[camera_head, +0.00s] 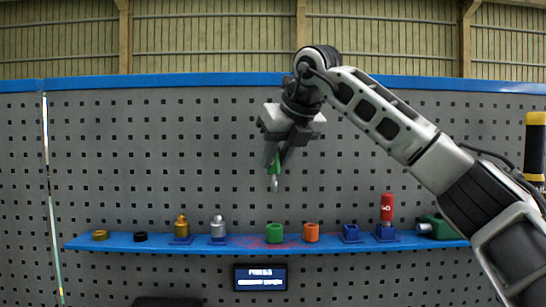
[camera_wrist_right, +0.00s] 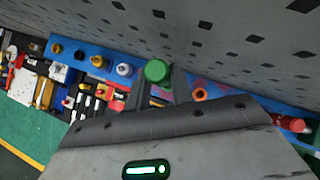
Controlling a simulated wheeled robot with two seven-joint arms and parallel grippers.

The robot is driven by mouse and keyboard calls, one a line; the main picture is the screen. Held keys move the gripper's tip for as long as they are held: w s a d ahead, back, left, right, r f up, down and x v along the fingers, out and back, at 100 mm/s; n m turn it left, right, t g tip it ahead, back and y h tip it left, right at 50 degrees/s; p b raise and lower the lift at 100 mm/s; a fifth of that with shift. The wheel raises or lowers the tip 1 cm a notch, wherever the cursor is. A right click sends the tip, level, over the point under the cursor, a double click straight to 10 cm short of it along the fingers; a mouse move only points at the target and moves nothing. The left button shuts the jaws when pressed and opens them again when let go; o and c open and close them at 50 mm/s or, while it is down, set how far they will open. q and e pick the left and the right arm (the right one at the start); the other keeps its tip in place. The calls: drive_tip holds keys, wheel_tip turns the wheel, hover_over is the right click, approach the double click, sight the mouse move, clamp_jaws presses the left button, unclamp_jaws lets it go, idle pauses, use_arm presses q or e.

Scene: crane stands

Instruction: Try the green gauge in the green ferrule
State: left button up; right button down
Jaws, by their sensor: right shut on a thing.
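My right gripper (camera_head: 273,158) is shut on the green gauge (camera_head: 274,167), high above the shelf. The gauge has a green handle and a grey metal tip, which points down. In the right wrist view the round green end of the gauge (camera_wrist_right: 157,71) shows at the gripper's fingers (camera_wrist_right: 158,88). The green ferrule (camera_head: 274,233) is a short open ring on the blue shelf, below the gauge tip and clearly apart from it. I cannot make out the ferrule in the right wrist view. My left gripper is not in view.
The blue shelf (camera_head: 150,247) also carries an orange ferrule (camera_head: 311,233) close on the right, a silver piece (camera_head: 218,227), a brass piece (camera_head: 181,226), blue holders and a red piece (camera_head: 387,207). A grey perforated panel (camera_head: 140,150) stands behind. The space around the gauge is free.

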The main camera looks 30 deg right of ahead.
sight(276, 187)
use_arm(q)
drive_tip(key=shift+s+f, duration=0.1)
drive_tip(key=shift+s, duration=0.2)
use_arm(e)
drive_tip(key=shift+s, duration=0.15)
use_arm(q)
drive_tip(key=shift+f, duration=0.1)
use_arm(e)
drive_tip(key=shift+f+b, duration=0.45)
drive_tip(key=shift+f, duration=0.1)
wheel_tip(276, 187, down, 4)
drive_tip(key=b, duration=0.3)
drive_tip(key=shift+f, duration=0.2)
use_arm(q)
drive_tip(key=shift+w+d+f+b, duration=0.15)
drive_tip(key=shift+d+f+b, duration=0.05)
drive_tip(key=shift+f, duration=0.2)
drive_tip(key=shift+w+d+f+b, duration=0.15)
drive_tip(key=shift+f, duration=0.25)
use_arm(e)
drive_tip(key=shift+f, duration=0.15)
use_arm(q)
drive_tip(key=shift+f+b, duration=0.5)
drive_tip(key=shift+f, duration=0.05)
use_arm(e)
drive_tip(key=shift+f, duration=0.65)
